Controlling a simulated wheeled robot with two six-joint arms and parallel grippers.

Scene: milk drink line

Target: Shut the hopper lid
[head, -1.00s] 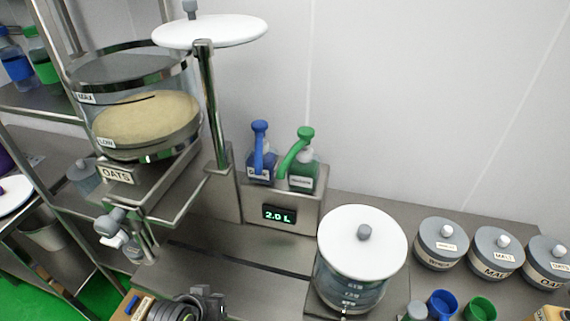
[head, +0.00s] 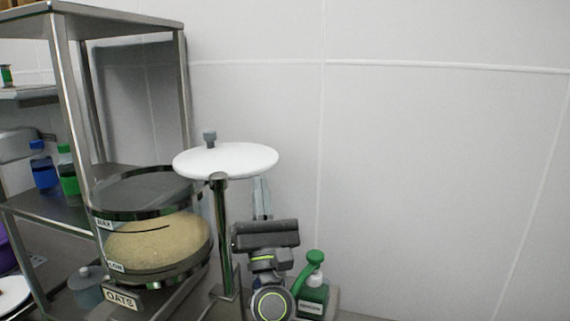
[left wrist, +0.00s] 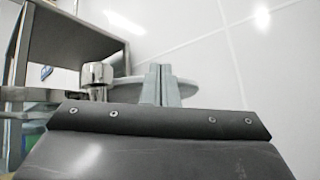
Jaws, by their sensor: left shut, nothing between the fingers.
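The hopper lid (head: 232,160) is a white disc with a grey knob. It sits on top of a metal post (head: 222,235), swung to the right of the hopper. The oats hopper (head: 150,240) is a clear drum with metal bands, partly full of oats, its top uncovered. My left gripper (head: 262,186) is shut and empty, fingers pointing up, right of the post and near the lid's right underside. In the left wrist view the fingers (left wrist: 160,80) stand in front of the lid (left wrist: 205,88); contact cannot be told. My right gripper is out of view.
A green pump bottle (head: 313,298) stands right of my left arm. A steel shelf rack (head: 62,90) with blue and green bottles (head: 68,175) stands to the left. The wall space right of the lid is clear.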

